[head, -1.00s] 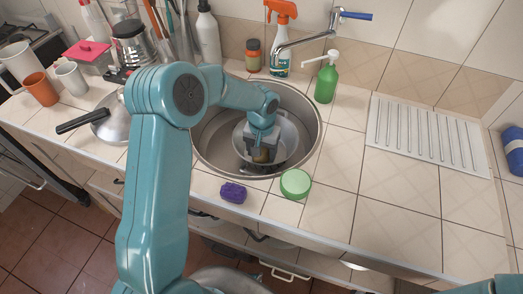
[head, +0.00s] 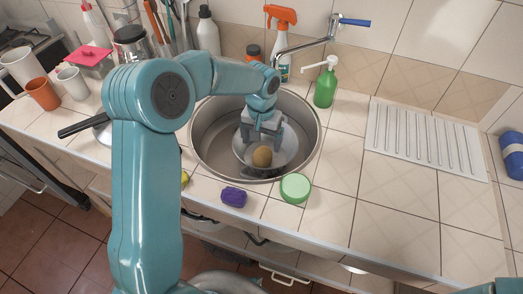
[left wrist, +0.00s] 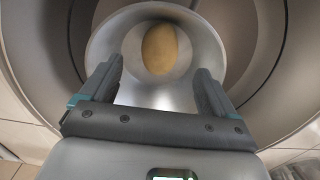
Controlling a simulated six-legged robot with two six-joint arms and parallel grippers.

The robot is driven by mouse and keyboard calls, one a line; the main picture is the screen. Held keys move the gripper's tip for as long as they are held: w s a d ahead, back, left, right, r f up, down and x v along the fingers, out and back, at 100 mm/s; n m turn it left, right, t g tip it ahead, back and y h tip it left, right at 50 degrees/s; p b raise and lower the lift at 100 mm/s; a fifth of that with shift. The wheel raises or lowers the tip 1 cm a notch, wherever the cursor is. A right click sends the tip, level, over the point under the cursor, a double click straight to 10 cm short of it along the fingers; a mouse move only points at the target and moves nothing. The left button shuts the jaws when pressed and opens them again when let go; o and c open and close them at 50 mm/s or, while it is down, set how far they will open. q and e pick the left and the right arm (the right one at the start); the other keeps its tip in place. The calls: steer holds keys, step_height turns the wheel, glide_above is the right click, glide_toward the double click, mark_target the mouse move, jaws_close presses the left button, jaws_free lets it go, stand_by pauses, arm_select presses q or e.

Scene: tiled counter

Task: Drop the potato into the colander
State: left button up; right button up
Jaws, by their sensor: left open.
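The potato (head: 262,156) is brown and oval and lies in the colander (head: 286,152), a grey metal bowl inside the round sink. In the left wrist view the potato (left wrist: 160,49) rests inside the colander (left wrist: 207,50), beyond my fingertips. My left gripper (head: 262,140) is open and empty, above the colander and apart from the potato. Its two fingers (left wrist: 158,75) are spread wide in the left wrist view. My right gripper is not in view.
The sink (head: 313,130) is set in the tiled counter, with a tap (head: 300,46) behind it. A purple sponge (head: 233,197) and a green round container (head: 295,188) stand at the front edge. A green soap bottle (head: 325,85) stands right of the sink. The white drainboard (head: 425,140) is empty.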

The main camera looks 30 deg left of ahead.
arm_select(q)
step_height(320, 180, up, 5)
steer(key=shift+r, duration=0.1)
stand_by(0.5)
